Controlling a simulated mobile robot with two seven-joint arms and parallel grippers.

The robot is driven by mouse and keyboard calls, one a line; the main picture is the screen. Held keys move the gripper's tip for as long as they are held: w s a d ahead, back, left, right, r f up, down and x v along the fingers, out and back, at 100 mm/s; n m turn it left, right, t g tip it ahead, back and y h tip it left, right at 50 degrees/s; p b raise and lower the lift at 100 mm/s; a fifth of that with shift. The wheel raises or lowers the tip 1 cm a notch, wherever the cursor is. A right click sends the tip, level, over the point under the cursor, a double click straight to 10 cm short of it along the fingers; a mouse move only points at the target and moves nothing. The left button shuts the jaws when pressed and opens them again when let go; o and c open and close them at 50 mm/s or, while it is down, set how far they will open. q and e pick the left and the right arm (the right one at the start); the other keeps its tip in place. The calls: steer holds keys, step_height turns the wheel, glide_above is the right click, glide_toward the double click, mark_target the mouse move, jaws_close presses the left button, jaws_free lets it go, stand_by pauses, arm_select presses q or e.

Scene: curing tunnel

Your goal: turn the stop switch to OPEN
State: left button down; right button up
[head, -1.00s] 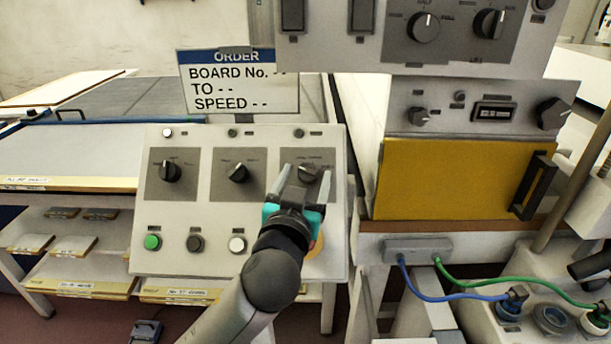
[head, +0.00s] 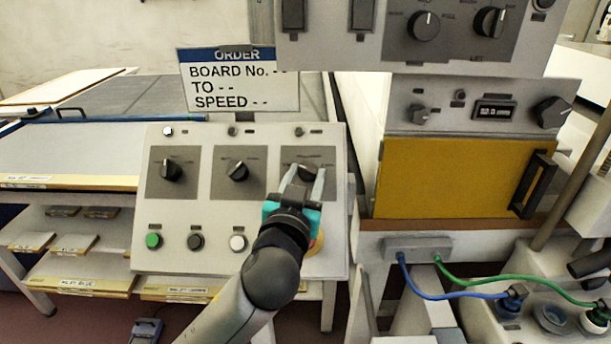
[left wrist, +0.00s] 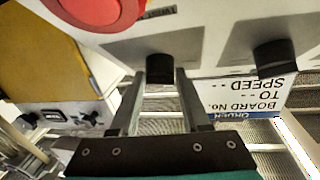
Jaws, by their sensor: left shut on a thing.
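A sloped grey control panel (head: 215,210) carries three black rotary switches in a row. My left gripper (head: 305,174) is shut on the right-hand rotary switch (head: 308,168), whose lettering is too small to read, so I cannot confirm that it is the stop switch. In the left wrist view, this black knob (left wrist: 160,67) sits between the two fingers of my gripper (left wrist: 158,80). The fingers and hand hide part of the knob in the head view, so its pointer direction is unclear. My right gripper is not in view.
The middle switch (head: 237,171) and left switch (head: 170,170) stand beside it. Below are green (head: 153,241), black (head: 195,242) and white (head: 237,243) buttons. A large red button (left wrist: 95,8) is close to my gripper. An order sign (head: 238,82) stands behind the panel.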

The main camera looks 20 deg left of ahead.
arm_select(q)
steer(key=m+g+h+p, duration=0.1)
steer(key=m+h+p, duration=0.1)
steer(key=m+p, duration=0.1)
steer(key=a+r+m+g+h+p, duration=0.1)
steer(key=m+h+p, duration=0.1)
steer(key=p, duration=0.4)
steer(key=m+h+p, duration=0.3)
steer(key=m+p, duration=0.1)
steer(key=p, duration=0.1)
steer(key=shift+w+a+r+m+g, duration=0.15)
steer(key=shift+w+m+g, duration=0.05)
steer(key=shift+m+g, duration=0.2)
steer(key=shift+m+g+h+p, duration=0.45)
steer(key=shift+m+p, duration=0.35)
steer(key=shift+p, duration=0.2)
steer(key=shift+c, duration=2)
jaws_free()
steer(key=shift+f, duration=0.3)
steer(key=shift+s, duration=0.1)
